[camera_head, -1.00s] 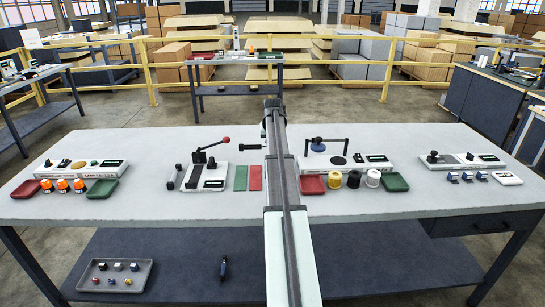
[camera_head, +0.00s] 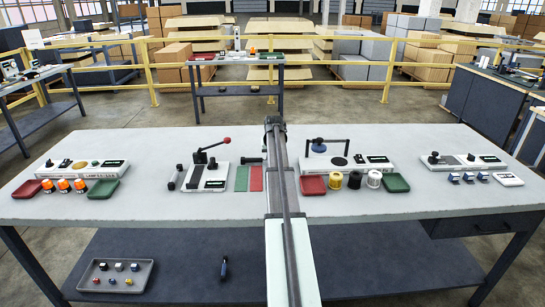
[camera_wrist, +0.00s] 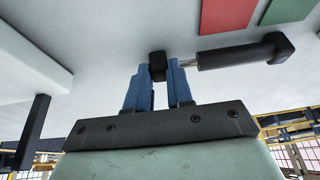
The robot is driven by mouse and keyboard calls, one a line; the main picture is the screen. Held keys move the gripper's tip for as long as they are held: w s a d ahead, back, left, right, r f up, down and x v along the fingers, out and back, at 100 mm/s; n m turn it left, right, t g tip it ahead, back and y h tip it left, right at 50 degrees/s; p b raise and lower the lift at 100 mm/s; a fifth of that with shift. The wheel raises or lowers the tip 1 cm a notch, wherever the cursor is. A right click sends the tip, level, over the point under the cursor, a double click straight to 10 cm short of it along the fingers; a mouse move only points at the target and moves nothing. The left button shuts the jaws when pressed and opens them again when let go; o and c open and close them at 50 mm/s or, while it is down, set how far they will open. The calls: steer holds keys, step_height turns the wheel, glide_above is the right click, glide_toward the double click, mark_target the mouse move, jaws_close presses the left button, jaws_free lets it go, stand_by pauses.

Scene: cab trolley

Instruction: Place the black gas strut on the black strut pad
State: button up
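The black gas strut (camera_wrist: 240,53) has a dark cylinder body and a thin bright rod. My gripper (camera_wrist: 158,85) has blue fingers closed about the strut's end block. The strut extends sideways from the fingers and appears above the worktop. In the head view the strut (camera_head: 250,160) shows left of my arm, behind the green and red pads; my fingers are hidden there. A white fixture (camera_head: 217,178) with a red-knobbed lever stands farther left, with a dark strip (camera_head: 194,178) on it. A dark bar-like thing (camera_head: 175,177) lies beside it. I cannot tell which is the strut pad.
A green pad (camera_head: 241,178) and a red pad (camera_head: 256,178) lie between the fixture and my arm. A white fixture with a post and bar (camera_head: 345,163) stands to the right, near red and green trays. The rear worktop (camera_head: 190,143) is clear.

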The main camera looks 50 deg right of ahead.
steer(key=o, duration=0.4)
steer(key=v, duration=1.1)
steer(key=shift+r, duration=0.25)
steer(key=shift+o, duration=1)
steer(key=shift+s+a+r, duration=0.1)
steer(key=shift+r, duration=0.3)
